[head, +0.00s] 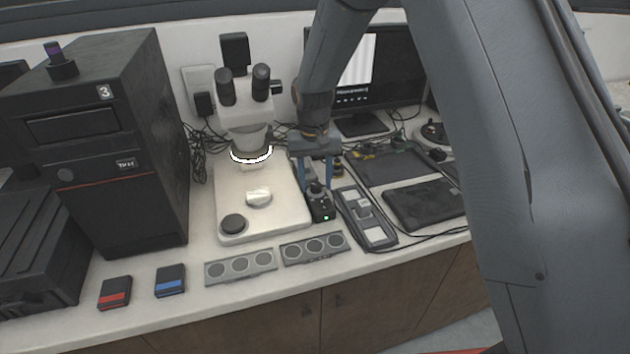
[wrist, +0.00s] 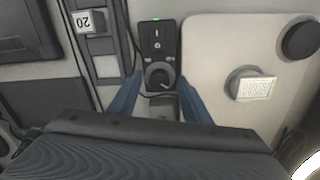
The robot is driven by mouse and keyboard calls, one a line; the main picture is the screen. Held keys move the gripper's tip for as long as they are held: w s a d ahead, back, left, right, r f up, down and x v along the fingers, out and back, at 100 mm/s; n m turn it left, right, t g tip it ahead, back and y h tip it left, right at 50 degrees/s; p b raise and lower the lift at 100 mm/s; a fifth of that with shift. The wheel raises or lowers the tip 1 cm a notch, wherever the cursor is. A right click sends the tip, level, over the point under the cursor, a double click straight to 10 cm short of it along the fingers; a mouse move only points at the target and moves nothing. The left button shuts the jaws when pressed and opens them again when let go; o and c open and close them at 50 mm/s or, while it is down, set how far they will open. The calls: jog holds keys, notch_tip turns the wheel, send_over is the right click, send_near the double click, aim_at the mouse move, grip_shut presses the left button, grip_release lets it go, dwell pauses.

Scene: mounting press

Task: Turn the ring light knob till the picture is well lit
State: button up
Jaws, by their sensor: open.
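The ring light control box (head: 322,212) is small and black with a green light, standing just right of the microscope base. My gripper (head: 316,186) points down over the box. Its two blue fingers are open and stand on either side of the knob in the wrist view; I cannot tell whether they touch it. The ring light (head: 251,157) glows white under the microscope head (head: 245,100). The monitor (head: 392,75) shows a bright, striped picture, partly hidden by my arm.
The microscope base (head: 285,215) stands close left of the box. A grey device (head: 366,218) marked 20 lies close to its right. Cables run behind. Sample holders (head: 240,267) and red and blue boxes (head: 170,280) line the front edge. A black press (head: 130,190) stands left.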

aim_at(315, 185)
jog(key=shift+a+r+b, duration=0.1)
jog(key=shift+r+b, duration=1.1)
jog(key=shift+r, duration=2.7)
jog(key=shift+s, duration=0.1)
jog(key=s+d, duration=0.8)
jog(key=s, duration=0.3)
jog(key=s+d+f+t, duration=0.1)
jog(key=s+d, duration=0.8)
jog(key=s, duration=0.3)
jog(key=shift+d+m, duration=0.25)
jog(key=shift+m, duration=0.15)
